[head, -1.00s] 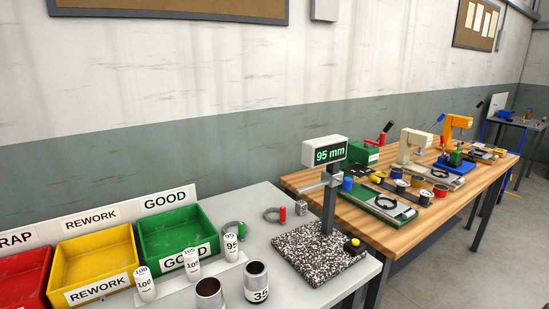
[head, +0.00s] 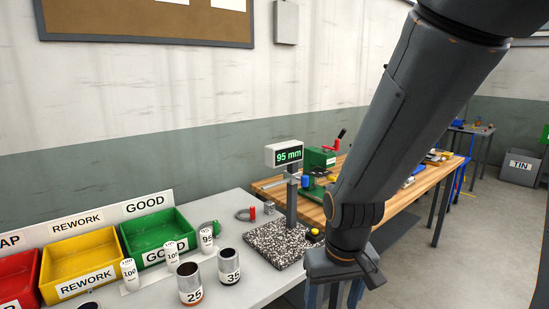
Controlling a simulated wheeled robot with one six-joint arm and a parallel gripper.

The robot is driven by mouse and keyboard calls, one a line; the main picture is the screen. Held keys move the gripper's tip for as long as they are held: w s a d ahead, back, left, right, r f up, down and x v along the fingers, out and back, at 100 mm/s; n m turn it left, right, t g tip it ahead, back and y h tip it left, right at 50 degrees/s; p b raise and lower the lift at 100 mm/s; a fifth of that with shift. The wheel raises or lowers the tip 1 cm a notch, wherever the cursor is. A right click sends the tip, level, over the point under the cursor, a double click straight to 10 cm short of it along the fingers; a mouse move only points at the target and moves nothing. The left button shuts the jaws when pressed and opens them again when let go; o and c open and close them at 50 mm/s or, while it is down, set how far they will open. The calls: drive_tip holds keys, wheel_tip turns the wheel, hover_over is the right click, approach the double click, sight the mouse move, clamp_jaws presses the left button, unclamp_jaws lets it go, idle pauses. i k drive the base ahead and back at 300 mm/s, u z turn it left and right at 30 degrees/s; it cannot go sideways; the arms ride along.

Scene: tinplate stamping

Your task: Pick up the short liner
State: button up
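Two hollow metal cylinders stand upright on the grey table, one marked 25 (head: 190,285) and one marked 35 (head: 229,266). They look like liners, but I cannot tell for sure which is the short one. The top of a third dark round piece (head: 90,305) is cut off by the bottom edge. My gripper (head: 334,294) hangs beyond the right edge of the grey table, well right of the cylinders and touching neither. Its fingertips run out of the bottom of the picture, so its opening is unclear.
White labelled pegs (head: 171,253) stand behind the cylinders. Red, yellow (head: 80,263) and green (head: 155,236) bins line the back. A gauge (head: 291,190) reading 95 mm stands on a speckled base (head: 279,244) between the cylinders and my gripper. A wooden bench (head: 300,193) lies behind my arm.

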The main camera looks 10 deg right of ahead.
sight(206, 234)
drive_tip(key=z, duration=0.35)
drive_tip(key=i, duration=0.8)
drive_tip(key=u, duration=1.85)
